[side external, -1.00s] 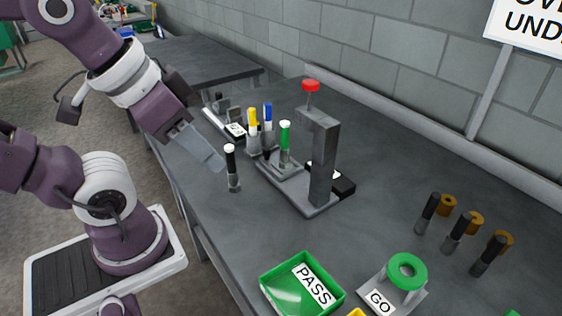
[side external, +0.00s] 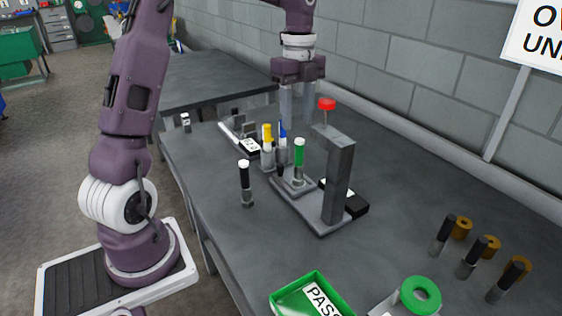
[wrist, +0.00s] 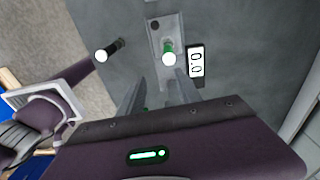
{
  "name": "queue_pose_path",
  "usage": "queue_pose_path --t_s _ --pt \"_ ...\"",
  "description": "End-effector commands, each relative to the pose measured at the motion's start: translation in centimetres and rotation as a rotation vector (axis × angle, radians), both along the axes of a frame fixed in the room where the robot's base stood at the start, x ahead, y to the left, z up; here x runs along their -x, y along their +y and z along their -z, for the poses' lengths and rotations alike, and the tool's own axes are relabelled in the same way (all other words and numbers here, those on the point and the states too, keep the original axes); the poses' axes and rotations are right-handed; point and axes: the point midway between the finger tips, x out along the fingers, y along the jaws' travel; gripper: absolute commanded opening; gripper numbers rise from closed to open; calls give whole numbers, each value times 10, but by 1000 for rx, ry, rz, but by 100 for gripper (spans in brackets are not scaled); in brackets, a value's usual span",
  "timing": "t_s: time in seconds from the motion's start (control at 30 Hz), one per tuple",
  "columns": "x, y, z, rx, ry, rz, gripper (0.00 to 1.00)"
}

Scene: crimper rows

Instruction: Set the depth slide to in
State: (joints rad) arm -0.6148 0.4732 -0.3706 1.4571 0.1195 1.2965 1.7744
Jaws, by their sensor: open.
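A pale rail (side external: 232,133) with upright grey blocks and a black-and-white label stands at the back left of the bench in the side view. It may be the depth slide; no marking is readable enough to be sure. My gripper (side external: 298,108) points down behind the yellow-topped and blue-topped pieces, to the right of the rail and left of the red-knobbed press (side external: 340,180). In the wrist view my gripper (wrist: 158,92) is open, its fingers apart and nothing held between them. The rail is not clearly seen in the wrist view.
A black box (wrist: 196,62) shows a 0.0 readout. A green PASS tray (side external: 310,297) and several dark pegs are nearer right.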

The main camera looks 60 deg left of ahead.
Motion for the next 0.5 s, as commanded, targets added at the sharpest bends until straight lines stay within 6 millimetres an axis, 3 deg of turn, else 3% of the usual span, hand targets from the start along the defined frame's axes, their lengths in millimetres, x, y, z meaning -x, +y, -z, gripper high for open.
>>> queue_pose_path --t_s 0.03,0.2,0.33,0.5 --pt "-11 25 25 69 37 100 41" --pt "-16 77 81 255 73 387 41" --pt "-13 91 102 324 70 477 41" --pt "-6 83 127 332 73 490 41"
